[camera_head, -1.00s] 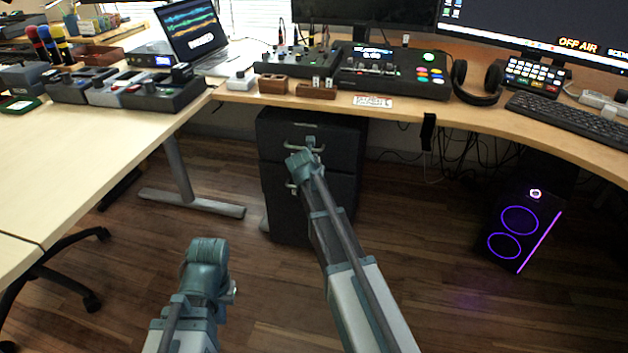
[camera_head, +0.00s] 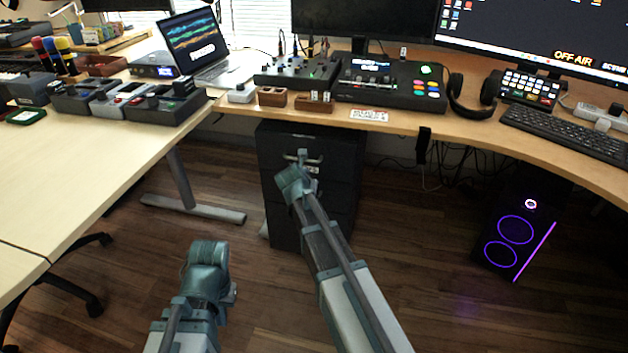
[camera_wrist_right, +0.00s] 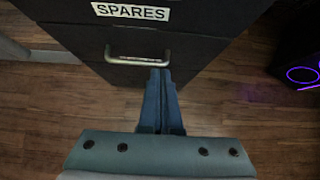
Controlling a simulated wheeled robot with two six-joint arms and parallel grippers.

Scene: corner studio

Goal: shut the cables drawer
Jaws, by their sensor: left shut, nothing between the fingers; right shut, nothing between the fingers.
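A black drawer cabinet (camera_head: 272,195) stands under the desk. Its top drawer handle (camera_head: 302,157) shows, with a pale label just below it. I cannot read the word cables in any view. In the right wrist view, a drawer front carries a SPARES label (camera_wrist_right: 130,11) above a metal handle (camera_wrist_right: 138,57). My right gripper (camera_wrist_right: 162,75) is shut and empty, its tips at the right part of that handle; contact is unclear. In the head view, my right arm covers part of the cabinet front.
The desk edge (camera_head: 395,126) overhangs the cabinet. A desk leg (camera_head: 185,185) stands to its left. Cables (camera_head: 455,160) hang to the right, and a black tower with purple rings (camera_head: 515,230) stands farther right. The wooden floor in front is open.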

